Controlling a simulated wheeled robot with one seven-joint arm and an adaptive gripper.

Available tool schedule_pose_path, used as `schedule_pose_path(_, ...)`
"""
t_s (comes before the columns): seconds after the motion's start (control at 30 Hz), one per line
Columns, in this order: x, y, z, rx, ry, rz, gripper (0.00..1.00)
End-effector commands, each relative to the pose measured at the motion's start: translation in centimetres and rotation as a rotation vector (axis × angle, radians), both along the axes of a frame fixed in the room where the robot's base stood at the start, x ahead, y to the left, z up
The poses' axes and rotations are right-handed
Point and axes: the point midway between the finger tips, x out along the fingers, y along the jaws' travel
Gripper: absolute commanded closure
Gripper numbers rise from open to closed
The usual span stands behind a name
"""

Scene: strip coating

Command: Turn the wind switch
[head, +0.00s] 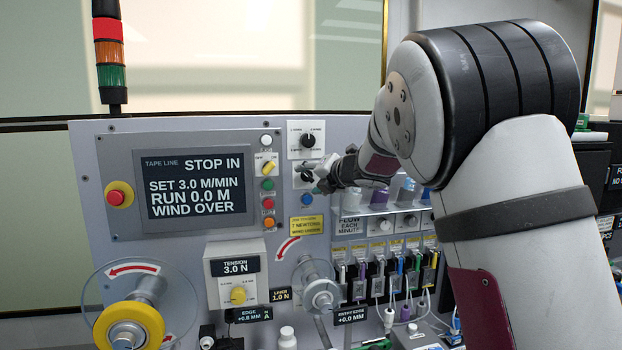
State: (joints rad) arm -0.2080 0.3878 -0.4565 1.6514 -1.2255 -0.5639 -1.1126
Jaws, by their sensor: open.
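The grey control panel (85,215) carries a screen (196,190) reading STOP IN, SET 3.0 M/MIN, RUN 0.0 M, WIND OVER. Two black rotary knobs sit on white plates right of the screen. The upper knob (308,140) is fully in view. The lower knob (304,176) is partly covered by my gripper, and its label is too small or hidden to read. A yellow selector (268,168) sits to their left. My gripper (318,177) is open, with its fingertips at the lower knob; I cannot tell whether they touch it.
A red stop button (118,195) is at the panel's left. Push buttons line the screen's right side, and a blue button (307,200) is just below my gripper. A clear-flanged yellow reel (130,325) and a smaller roller (322,297) protrude below. Vials and tubes crowd the right.

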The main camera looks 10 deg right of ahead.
Motion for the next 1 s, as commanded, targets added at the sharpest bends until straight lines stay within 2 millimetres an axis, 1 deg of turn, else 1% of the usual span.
schedule_pose_path(0.1, 0.36, 0.11, -0.06, 0.0, -0.001, 0.0, 0.48)
schedule_pose_path(0.33, 0.4, 0.13, -0.07, 0.001, -0.001, 0.0, 0.48)
schedule_pose_path(0.37, 0.4, 0.13, -0.07, 0.001, -0.001, 0.0, 0.51)
schedule_pose_path(0.4, 0.39, 0.14, -0.08, 0.001, -0.001, 0.0, 0.6)
schedule_pose_path(0.47, 0.38, 0.13, -0.08, 0.001, 0.0, 0.0, 0.73)
schedule_pose_path(0.5, 0.38, 0.13, -0.08, 0.001, 0.0, 0.0, 0.82)
schedule_pose_path(0.57, 0.38, 0.13, -0.08, 0.001, 0.0, 0.0, 0.96)
schedule_pose_path(0.8, 0.39, 0.13, -0.09, 0.01, 0.0, 0.0, 0.96)
schedule_pose_path(1.0, 0.44, 0.01, -0.19, 0.07, 0.0, -0.001, 0.96)
